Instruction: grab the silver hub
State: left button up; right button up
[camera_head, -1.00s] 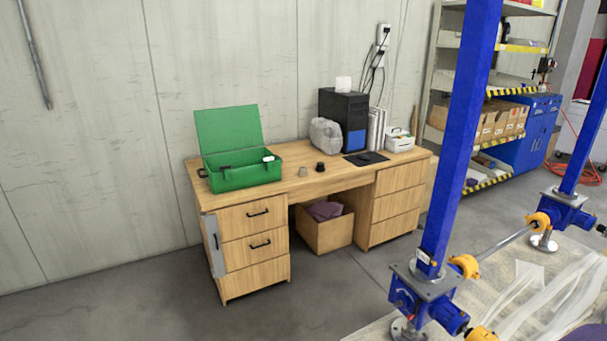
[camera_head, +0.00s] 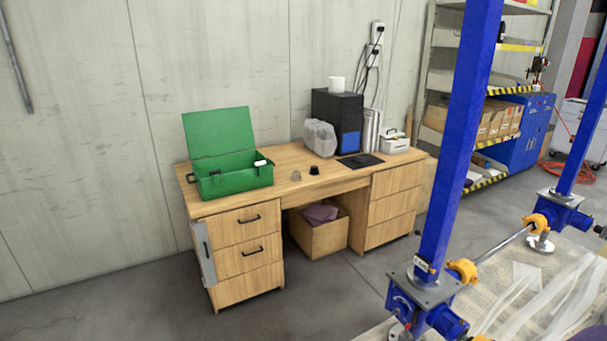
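A small grey, silver-looking piece (camera_head: 296,175) stands on the wooden desk (camera_head: 330,186), just right of the open green toolbox (camera_head: 235,178). It may be the silver hub, but it is too small to tell its shape well. A small black piece (camera_head: 314,170) stands close to its right, apart from it. Neither of my grippers shows in the head view.
Blue screw-jack columns (camera_head: 458,140) with a platform stand in the right foreground, between me and the shelf (camera_head: 510,90). A cardboard box (camera_head: 320,235) sits under the desk. Grey floor in front is clear.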

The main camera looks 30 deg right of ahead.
aim_at(295, 176)
jog(key=i+l+z, duration=0.15)
jog(key=i, duration=0.25)
jog(key=i+l+z, duration=0.1)
jog(key=i+l, duration=0.25)
jog(key=i+l+z, duration=0.15)
jog(key=i, duration=0.3)
